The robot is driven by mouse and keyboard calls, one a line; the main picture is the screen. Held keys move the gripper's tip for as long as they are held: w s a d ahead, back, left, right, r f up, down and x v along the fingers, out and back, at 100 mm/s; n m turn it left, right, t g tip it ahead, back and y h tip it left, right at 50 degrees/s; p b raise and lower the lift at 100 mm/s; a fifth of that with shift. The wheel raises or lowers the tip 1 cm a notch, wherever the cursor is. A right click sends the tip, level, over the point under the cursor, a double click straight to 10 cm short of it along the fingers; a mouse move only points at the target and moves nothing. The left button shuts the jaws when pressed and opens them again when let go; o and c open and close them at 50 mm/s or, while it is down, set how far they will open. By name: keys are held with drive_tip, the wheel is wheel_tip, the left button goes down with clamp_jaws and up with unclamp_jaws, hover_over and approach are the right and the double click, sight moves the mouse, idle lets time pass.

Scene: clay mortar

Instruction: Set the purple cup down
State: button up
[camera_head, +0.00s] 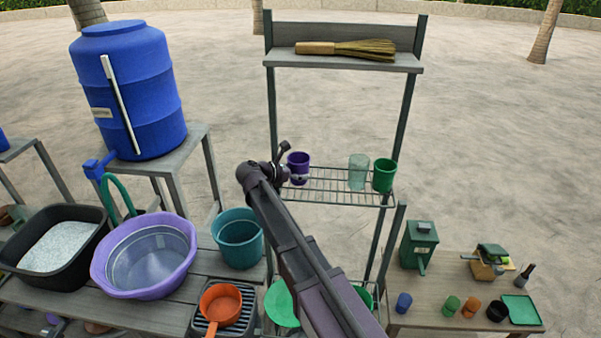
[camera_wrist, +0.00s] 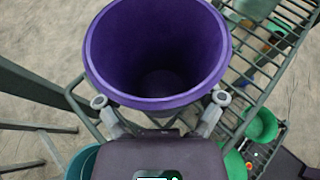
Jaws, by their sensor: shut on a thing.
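The purple cup (camera_head: 299,163) is upright at the left end of the wire rack shelf (camera_head: 338,187) in the head view. In the wrist view the purple cup (camera_wrist: 158,101) fills the upper middle, its open mouth facing the camera and its inside empty. My gripper (camera_head: 288,175) reaches the cup from its left and front. Its two fingers show on either side of the cup's near wall in the wrist view (camera_wrist: 158,106), shut on it. The cup's base is hidden, so I cannot tell whether it touches the shelf wires.
A clear glass (camera_head: 358,172) and a green cup (camera_head: 383,175) stand on the same rack, to the right, with bare wire between. A broom (camera_head: 345,48) lies on the upper shelf (camera_head: 290,58). A teal bucket (camera_head: 238,240) and purple basin (camera_head: 145,256) stand at lower left.

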drive_tip(key=o, duration=0.8)
drive_tip(key=shift+o, duration=0.2)
drive_tip(key=shift+r+p, duration=0.2)
drive_tip(key=shift+p, duration=0.1)
drive_tip(key=p+v, duration=0.4)
drive_tip(key=v, duration=0.8)
drive_tip(key=shift+d, duration=0.1)
